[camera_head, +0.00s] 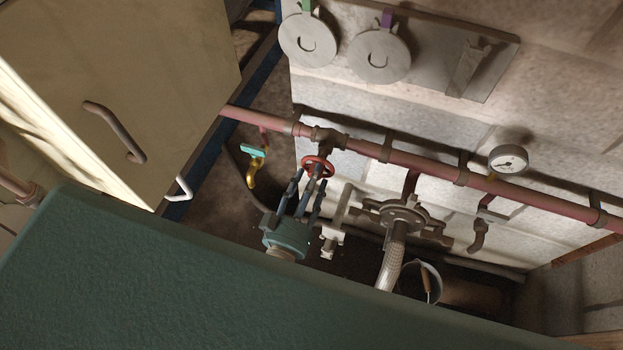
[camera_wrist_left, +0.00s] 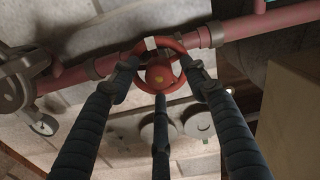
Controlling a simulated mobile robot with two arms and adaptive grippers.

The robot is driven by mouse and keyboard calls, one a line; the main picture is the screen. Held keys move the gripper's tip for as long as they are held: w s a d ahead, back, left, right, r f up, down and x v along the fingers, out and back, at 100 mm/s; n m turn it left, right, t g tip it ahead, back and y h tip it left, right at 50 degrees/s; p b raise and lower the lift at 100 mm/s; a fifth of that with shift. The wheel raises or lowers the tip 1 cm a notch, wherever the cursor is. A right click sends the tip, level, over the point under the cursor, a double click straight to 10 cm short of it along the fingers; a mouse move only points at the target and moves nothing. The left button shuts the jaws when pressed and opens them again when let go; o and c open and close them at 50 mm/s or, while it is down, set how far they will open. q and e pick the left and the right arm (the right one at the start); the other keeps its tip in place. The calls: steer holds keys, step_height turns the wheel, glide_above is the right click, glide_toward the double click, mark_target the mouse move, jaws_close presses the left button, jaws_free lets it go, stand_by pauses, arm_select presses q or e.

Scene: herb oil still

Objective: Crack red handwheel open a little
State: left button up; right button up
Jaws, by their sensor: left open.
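The red handwheel (camera_head: 318,163) sits on a valve on the pink-red pipe, near the middle of the head view. It also shows in the left wrist view (camera_wrist_left: 160,65), as a red ring with a red hub and a white mark at its top. My left gripper (camera_head: 309,184) is open, its dark padded fingers pointing at the handwheel. In the left wrist view two fingers reach the left and right sides of the rim and a third lies below the hub. I cannot tell whether they touch the rim. My right gripper is not in view.
The red pipe (camera_head: 440,174) runs along the pale block wall. Right of the wheel are a flanged fitting with a braided hose (camera_head: 392,262) and a round gauge (camera_head: 508,159). A teal-handled tap (camera_head: 253,151) is to the left. A cream cabinet (camera_head: 150,75) and a green surface (camera_head: 150,290) stand close by.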

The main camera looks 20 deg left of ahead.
arm_select(q)
steer(key=shift+c, duration=0.3)
steer(key=c, duration=1.1)
steer(key=shift+n, duration=0.3)
steer(key=shift+w+a+r+n+p, duration=0.1)
steer(key=shift+n+p, duration=0.05)
steer(key=shift+n, duration=2.2)
steer(key=shift+a+n+p, duration=0.1)
steer(key=shift+n+p, duration=0.05)
steer(key=shift+n, duration=2.2)
